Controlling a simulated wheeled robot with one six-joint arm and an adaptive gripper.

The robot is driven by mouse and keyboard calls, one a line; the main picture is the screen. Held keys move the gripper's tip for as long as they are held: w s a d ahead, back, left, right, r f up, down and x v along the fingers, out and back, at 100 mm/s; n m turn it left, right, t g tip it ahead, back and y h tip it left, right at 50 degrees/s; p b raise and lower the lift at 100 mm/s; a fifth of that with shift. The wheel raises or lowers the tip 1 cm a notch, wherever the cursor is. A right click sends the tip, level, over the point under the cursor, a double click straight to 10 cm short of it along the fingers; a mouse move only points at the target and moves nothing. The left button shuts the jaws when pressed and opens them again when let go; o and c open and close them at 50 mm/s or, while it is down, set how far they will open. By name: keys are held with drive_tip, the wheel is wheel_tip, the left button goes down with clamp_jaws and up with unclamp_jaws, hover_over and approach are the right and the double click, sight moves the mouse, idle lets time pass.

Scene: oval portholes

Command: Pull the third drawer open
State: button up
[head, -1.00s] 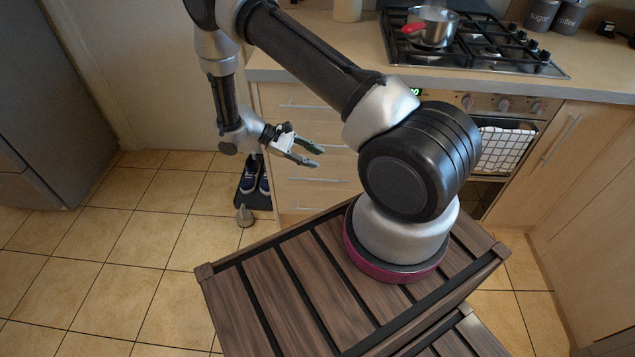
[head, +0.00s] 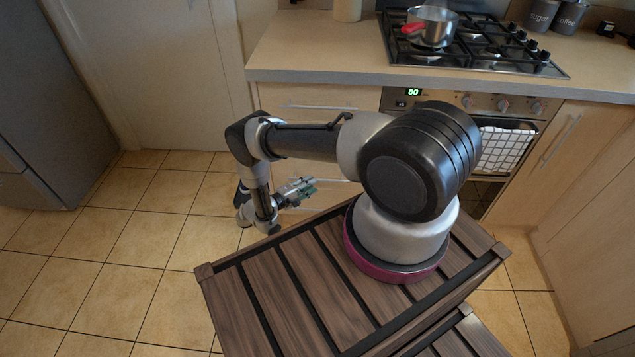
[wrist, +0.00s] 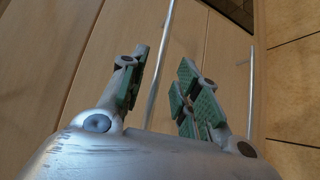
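The third drawer (wrist: 190,40) is a pale wood front in the column left of the oven. It looks shut. Its long metal handle (head: 326,181) shows partly in the head view, beside my fingertips. My gripper (head: 306,187) is in front of this drawer, its fingers pointing at the handle. In the wrist view my gripper (wrist: 165,92) is open, one green-padded finger on each side of the handle bar (wrist: 160,65). I see no finger pressed on the bar; how deep it sits between them I cannot tell. My arm hides part of the drawers above.
The top drawer's handle (head: 318,106) lies under the counter (head: 300,60). A lower drawer handle (wrist: 250,85) is right of the fingers in the wrist view. The oven (head: 470,102) with a checked towel (head: 503,150) stands right. Tiled floor (head: 165,215) is free at left.

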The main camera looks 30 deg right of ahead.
sight(329, 176)
drive_tip(key=shift+x, duration=2.15)
clamp_jaws()
